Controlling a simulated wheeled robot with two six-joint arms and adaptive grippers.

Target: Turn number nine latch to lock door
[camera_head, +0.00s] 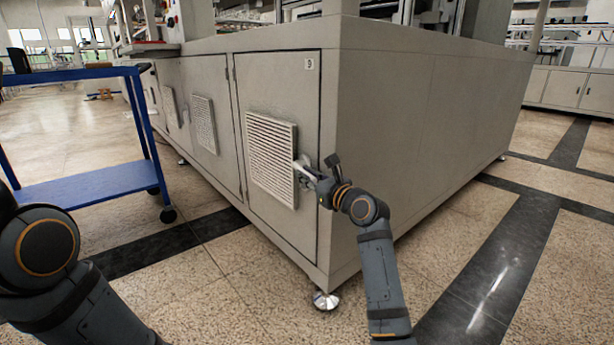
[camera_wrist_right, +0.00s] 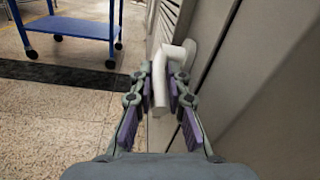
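The grey cabinet door (camera_head: 275,85) bears a small number nine label (camera_head: 309,64) at its upper right corner and appears closed, flush with the frame. Its white latch handle (camera_head: 301,163) sits at the door's right edge, beside the louvred vent. My right gripper (camera_head: 309,172) is at this latch. In the right wrist view, the bent white latch handle (camera_wrist_right: 160,88) lies between the two finger pads of my right gripper (camera_wrist_right: 160,95), which touch it on both sides. The handle's lower end points toward the wrist camera. My left gripper is out of view; only left arm links show.
A blue cart (camera_head: 85,188) stands on the left, apart from the cabinet; it also shows in the right wrist view (camera_wrist_right: 70,27). The cabinet's corner and side wall (camera_head: 425,130) are close to my right arm. Open floor lies in front.

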